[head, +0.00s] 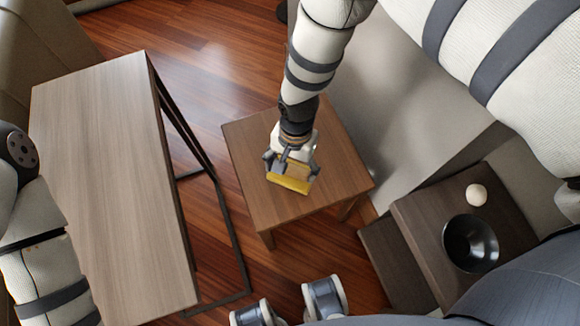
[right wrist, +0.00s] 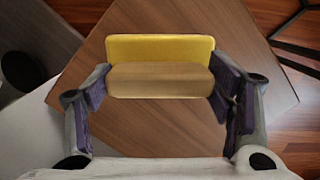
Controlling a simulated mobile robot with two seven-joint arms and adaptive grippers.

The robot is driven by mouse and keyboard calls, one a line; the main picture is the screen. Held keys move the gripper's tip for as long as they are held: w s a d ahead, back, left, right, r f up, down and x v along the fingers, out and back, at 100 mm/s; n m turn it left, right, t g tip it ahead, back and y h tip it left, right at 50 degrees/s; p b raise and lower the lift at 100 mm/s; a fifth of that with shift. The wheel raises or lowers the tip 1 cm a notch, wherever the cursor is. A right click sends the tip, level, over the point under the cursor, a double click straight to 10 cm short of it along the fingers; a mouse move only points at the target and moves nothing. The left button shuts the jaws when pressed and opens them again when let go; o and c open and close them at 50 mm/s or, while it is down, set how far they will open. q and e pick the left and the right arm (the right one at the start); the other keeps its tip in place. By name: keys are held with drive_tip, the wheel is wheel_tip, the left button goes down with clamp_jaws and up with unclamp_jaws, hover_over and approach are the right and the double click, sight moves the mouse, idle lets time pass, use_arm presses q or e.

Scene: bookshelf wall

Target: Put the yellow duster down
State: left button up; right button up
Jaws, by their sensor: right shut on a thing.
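The yellow duster (head: 289,184) has a yellow slab with a wooden block on it. My right gripper (head: 291,166) is shut on it over the small square wooden table (head: 250,145). In the right wrist view the duster's yellow edge (right wrist: 160,48) and wooden block (right wrist: 160,80) lie between the two fingers of the right gripper (right wrist: 160,88). The tabletop (right wrist: 150,125) fills most of the background there. I cannot tell whether the duster touches the tabletop. My left arm shows at the left edge of the head view, but its gripper is out of view.
A long wooden table (head: 110,180) with a dark metal frame stands at the left. At the right, a dark wooden surface (head: 420,215) holds a black bowl (head: 470,244) and a small cream ball (head: 476,195). The small table's top looks otherwise bare.

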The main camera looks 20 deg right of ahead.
sight(291, 170)
drive_tip(key=f, duration=0.2)
drive_tip(key=w+f+b, duration=0.1)
drive_tip(key=f, duration=0.1)
drive_tip(key=shift+w+d+f, duration=0.2)
drive_tip(key=shift+f, duration=0.15)
use_arm(q)
drive_tip(key=shift+s+f, duration=0.45)
drive_tip(key=shift+f, duration=0.15)
use_arm(e)
drive_tip(key=shift+r, duration=0.1)
drive_tip(key=shift+f, duration=0.2)
drive_tip(key=o, duration=1.2)
use_arm(q)
drive_tip(key=shift+f, duration=0.1)
